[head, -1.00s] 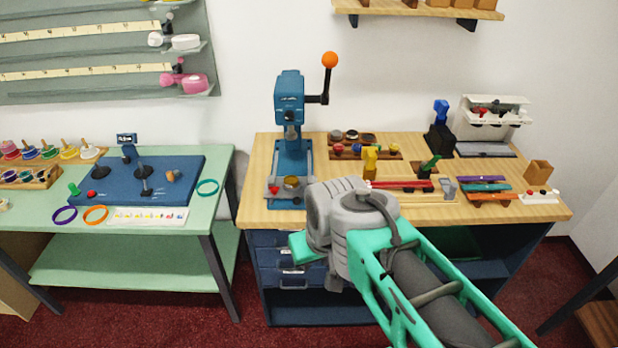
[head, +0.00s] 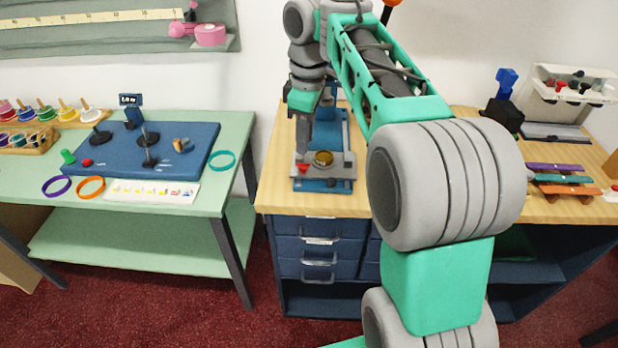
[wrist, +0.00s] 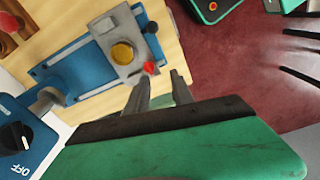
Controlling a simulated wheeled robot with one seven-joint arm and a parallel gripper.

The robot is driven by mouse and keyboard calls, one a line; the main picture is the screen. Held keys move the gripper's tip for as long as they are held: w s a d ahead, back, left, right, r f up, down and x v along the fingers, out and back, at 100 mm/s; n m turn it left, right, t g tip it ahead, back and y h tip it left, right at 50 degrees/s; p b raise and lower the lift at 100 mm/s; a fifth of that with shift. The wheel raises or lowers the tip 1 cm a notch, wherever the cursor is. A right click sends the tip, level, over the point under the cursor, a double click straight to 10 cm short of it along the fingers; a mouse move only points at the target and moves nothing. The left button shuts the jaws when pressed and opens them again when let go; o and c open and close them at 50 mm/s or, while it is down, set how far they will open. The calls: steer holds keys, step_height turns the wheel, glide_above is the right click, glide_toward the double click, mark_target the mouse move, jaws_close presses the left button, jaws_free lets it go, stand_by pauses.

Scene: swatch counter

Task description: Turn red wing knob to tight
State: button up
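The red wing knob (head: 303,168) sits on the front left of the grey plate (head: 338,171) at the base of the blue press (head: 347,130). A round brass piece (head: 323,158) lies beside it on the plate. My gripper (head: 302,150) points down just above and behind the knob. In the wrist view the knob (wrist: 149,67) shows close to the tip of the left finger. My gripper (wrist: 160,77) is open there, with an empty gap between its fingers. I cannot tell whether a finger touches the knob. My arm hides the upper press.
A green table (head: 225,135) with a blue board (head: 190,155) stands to the left. The wooden counter (head: 275,190) has free room left of the press. Coloured bars (head: 565,178) and a white rack (head: 570,90) lie to the right. Drawers (head: 320,250) are below.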

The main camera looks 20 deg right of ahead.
mark_target(309, 164)
steer(key=shift+w+d+f+n+b, duration=0.2)
steer(key=shift+w+d+f+n, duration=0.25)
steer(key=shift+w, duration=0.2)
steer(key=shift+w+d+f+n+b, duration=0.2)
steer(key=shift+w+d+f+n, duration=0.15)
steer(key=shift+w+f+n, duration=0.2)
steer(key=shift+w+d+f, duration=0.1)
step_height(309, 164, down, 7)
steer(key=b, duration=0.7)
steer(key=shift+f, duration=0.1)
jaws_close()
